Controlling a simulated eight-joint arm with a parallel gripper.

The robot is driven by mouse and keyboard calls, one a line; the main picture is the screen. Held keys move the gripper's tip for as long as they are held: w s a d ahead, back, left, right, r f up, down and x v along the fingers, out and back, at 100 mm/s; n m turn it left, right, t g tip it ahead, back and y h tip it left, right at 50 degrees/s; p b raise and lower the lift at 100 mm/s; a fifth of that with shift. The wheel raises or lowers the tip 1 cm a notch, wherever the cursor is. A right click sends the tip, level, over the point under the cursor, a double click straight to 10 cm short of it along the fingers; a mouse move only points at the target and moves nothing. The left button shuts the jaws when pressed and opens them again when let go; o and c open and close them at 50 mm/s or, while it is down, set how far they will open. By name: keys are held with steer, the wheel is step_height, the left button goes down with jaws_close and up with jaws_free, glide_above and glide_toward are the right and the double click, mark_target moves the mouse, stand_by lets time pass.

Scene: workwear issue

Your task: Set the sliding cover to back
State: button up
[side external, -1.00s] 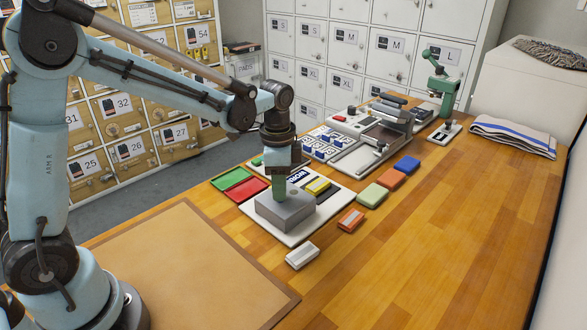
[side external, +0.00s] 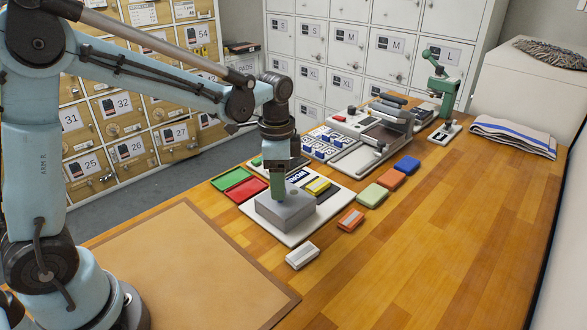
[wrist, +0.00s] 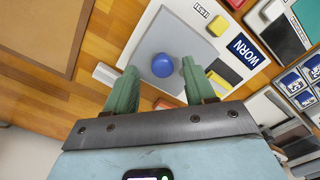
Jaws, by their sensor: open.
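The sliding cover is a grey block (side external: 285,212) on a white board (side external: 331,206), at the near end of the board. In the wrist view the cover (wrist: 157,40) looks like a flat grey plate with a round blue knob (wrist: 165,65) on top. My gripper (side external: 277,197) is right above the cover, pointing down. In the wrist view its two green fingers (wrist: 159,68) are apart, with the knob showing between their tips. I cannot tell whether they touch it. A "WORN" label (wrist: 243,49) and a yellow piece (wrist: 218,80) lie uncovered on the board.
Green and red trays (side external: 241,184) lie left of the board. A white block (side external: 302,255), an orange-grey block (side external: 351,220) and green, orange and blue blocks (side external: 372,195) stand along its right. A tan mat (side external: 180,265) is in front.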

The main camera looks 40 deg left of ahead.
mark_target(275, 205)
step_height(275, 205, up, 11)
steer(key=shift+f, duration=0.2)
stand_by(0.5)
steer(key=s+f+n+t, duration=0.5)
steer(key=s+n+t, duration=0.2)
steer(key=s+n, duration=0.2)
steer(key=shift+s+a, duration=0.25)
steer(key=shift+s, duration=0.85)
